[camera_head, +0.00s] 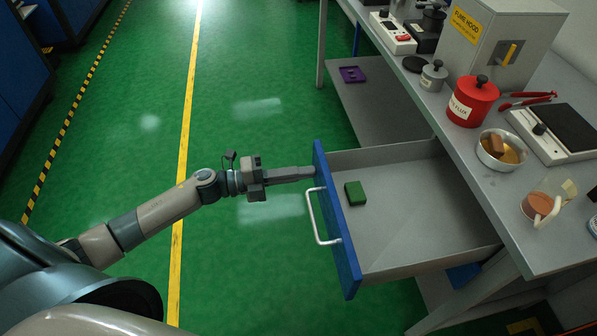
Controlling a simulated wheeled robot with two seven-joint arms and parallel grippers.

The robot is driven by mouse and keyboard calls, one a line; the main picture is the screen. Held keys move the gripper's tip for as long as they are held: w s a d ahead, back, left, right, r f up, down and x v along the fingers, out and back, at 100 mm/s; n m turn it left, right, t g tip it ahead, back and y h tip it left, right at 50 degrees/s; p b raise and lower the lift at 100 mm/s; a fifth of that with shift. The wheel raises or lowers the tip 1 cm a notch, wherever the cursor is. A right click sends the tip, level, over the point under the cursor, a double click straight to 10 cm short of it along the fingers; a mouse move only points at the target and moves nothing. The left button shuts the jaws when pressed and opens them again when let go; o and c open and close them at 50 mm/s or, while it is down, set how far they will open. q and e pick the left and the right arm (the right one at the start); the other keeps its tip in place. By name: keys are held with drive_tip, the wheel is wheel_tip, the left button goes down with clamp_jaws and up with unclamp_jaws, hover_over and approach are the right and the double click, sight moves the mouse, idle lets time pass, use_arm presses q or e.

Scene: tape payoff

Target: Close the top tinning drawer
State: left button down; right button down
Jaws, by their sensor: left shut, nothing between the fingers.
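The top drawer (420,215) is pulled far out from under the grey workbench on the right. Its inside is grey and its front (337,222) is blue. A white bar handle (314,218) stands on the outer face of the front. A green block (355,193) lies inside near the front. My left gripper (308,173) is shut and empty. Its fingertips are at the outer face of the drawer front, close to its far end, above the handle in the picture; I cannot tell if they touch. My right gripper is not in view.
The bench top carries a red flux pot (471,103), a bowl (500,151), a hot plate (562,132), a fume hood box (495,45) and a cup (538,206). A purple piece (352,74) lies on the lower shelf (385,110). The green floor left of the drawer is clear.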

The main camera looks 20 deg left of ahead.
sight(416, 168)
use_arm(q)
drive_tip(key=shift+d, duration=0.1)
